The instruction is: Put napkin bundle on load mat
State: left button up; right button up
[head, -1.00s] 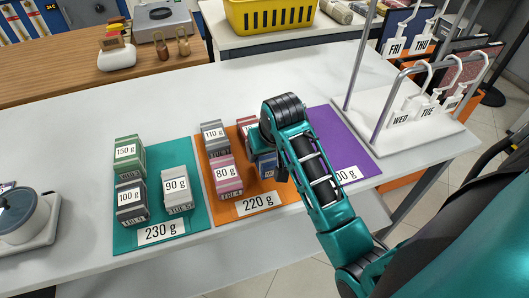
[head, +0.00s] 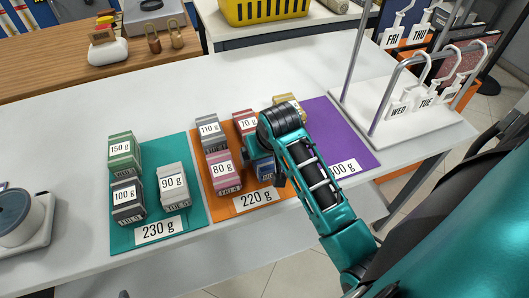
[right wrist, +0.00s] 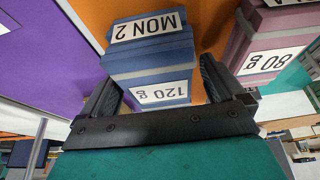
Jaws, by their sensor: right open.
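A blue napkin bundle labelled 120 g and MON 2 (right wrist: 150,60) stands between the spread fingers of my right gripper (right wrist: 160,90) in the right wrist view. The gripper is open, with a finger on either side; I cannot tell whether they touch it. In the head view this bundle (head: 265,170) stands on the orange 220 g mat (head: 262,199), partly hidden by my right arm. A teal 230 g mat (head: 192,208) lies to the left. A purple mat (head: 338,140) lies to the right, its label partly covered by my arm. My left gripper is out of view.
Green 150 g (head: 124,150), dark 100 g (head: 127,202) and grey 90 g (head: 174,184) bundles stand on teal. Pink 80 g (head: 225,172), grey 110 g (head: 211,131) and red 70 g (head: 245,122) bundles crowd the orange mat. A yellowish bundle (head: 287,103) stands behind my arm.

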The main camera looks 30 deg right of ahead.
jog(key=shift+r, duration=0.1)
jog(key=v, duration=1.2)
jog(key=shift+s, duration=0.1)
